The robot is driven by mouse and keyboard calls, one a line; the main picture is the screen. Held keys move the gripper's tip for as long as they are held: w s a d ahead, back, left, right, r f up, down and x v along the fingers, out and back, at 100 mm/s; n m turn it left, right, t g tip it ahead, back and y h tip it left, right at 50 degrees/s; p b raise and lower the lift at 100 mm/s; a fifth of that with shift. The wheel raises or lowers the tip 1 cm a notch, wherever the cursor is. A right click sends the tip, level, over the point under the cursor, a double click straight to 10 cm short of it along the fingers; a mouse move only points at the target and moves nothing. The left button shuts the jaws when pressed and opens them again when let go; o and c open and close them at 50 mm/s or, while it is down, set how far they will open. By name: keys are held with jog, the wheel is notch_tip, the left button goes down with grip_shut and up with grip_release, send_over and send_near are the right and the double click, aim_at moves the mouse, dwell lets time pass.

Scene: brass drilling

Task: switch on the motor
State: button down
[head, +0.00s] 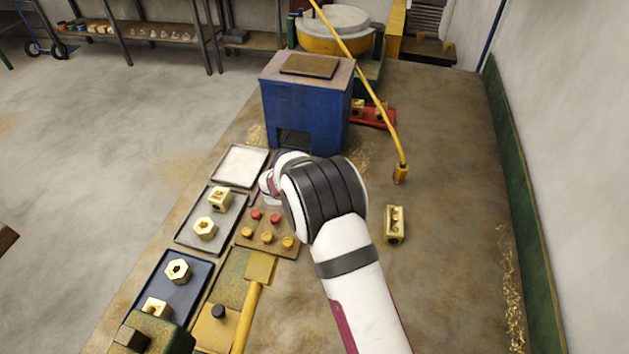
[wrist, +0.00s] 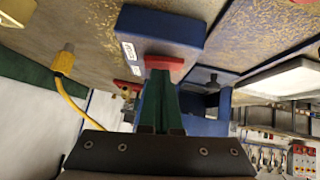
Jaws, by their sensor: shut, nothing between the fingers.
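In the wrist view, a blue box (wrist: 162,31) with white labels on its side carries a red part (wrist: 167,64), which looks like a switch flap or button. The labels are too small to read. My gripper (wrist: 161,76) is shut, with dark green fingers and nothing between them. Its tips overlap the lower edge of the red part; I cannot tell whether they touch it. In the head view, my own wrist hides the fingers and the labelled box. A blue machine housing (head: 305,112) with a dark opening stands just beyond my wrist.
A board with red and yellow knobs (head: 267,237) lies left of my wrist. Trays, one grey (head: 183,235) and one blue (head: 203,280), hold brass parts. A yellow cable (head: 385,120) hangs at right, and a brass block (head: 394,224) stands on the bench. The bench's right side is mostly clear.

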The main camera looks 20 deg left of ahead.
jog(key=shift+r, duration=0.1)
jog(key=shift+r, duration=0.35)
jog(key=r, duration=0.3)
jog(key=shift+s+a+r, duration=0.1)
jog(key=shift+a+r, duration=0.25)
jog(key=d+v, duration=0.1)
jog(key=v, duration=0.8)
jog(key=shift+s+a, duration=0.2)
jog(key=shift+a, duration=0.3)
jog(key=shift+r, duration=0.1)
jog(key=shift+d+r, duration=0.1)
jog(key=shift+d, duration=0.5)
jog(key=shift+w, duration=0.1)
